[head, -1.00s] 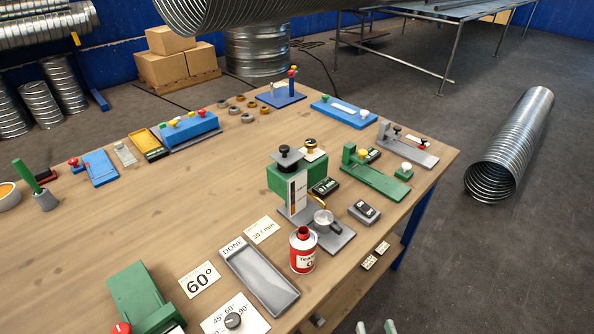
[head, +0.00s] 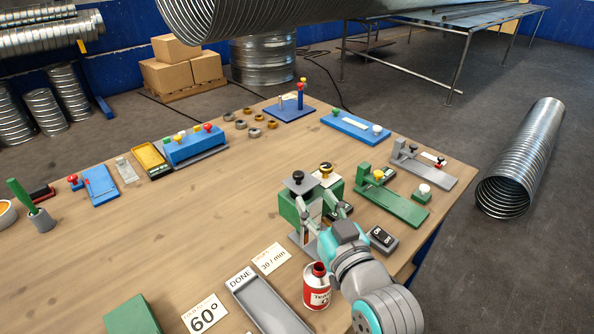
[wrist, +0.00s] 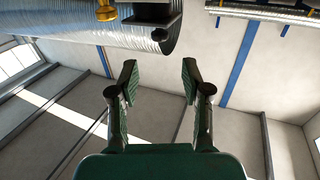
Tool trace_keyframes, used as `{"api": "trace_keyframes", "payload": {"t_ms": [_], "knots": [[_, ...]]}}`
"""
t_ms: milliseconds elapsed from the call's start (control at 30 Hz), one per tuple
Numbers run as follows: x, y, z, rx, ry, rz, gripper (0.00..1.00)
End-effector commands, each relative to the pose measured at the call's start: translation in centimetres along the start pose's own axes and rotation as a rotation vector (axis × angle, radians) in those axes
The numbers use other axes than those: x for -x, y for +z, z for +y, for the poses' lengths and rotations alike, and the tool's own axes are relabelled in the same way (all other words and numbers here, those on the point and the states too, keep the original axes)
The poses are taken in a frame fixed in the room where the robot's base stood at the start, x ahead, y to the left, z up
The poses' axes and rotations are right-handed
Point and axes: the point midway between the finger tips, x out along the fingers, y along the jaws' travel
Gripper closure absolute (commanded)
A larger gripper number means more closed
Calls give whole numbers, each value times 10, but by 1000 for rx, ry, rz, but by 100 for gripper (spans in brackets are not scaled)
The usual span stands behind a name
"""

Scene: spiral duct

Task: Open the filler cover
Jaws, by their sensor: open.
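The green machine (head: 288,208) stands near the table's right edge. I cannot tell for sure which of these is the filler cover. My gripper (head: 312,228) is at the machine's front, below the black-knobbed plate, and hides part of the lower machine. In the wrist view my gripper (wrist: 158,78) has its fingers apart with nothing between them. A dark plate (wrist: 152,15) and a gold part (wrist: 105,10) show beyond them at the top.
A red-and-white can (head: 317,290) stands close to my arm on the left. A grey DONE tray (head: 262,303) lies further left. A dark box (head: 382,238) and a green fixture (head: 390,200) are on the right. The table's middle left is clear.

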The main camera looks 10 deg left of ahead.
Motion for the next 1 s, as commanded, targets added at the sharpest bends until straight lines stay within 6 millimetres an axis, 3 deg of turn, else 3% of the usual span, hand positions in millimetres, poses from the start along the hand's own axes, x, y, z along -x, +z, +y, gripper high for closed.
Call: {"api": "trace_keyframes", "payload": {"t_ms": [600,1000], "knots": [[-92,0,0,0,1,0,52],[-103,0,0,0,1,0,52]]}}
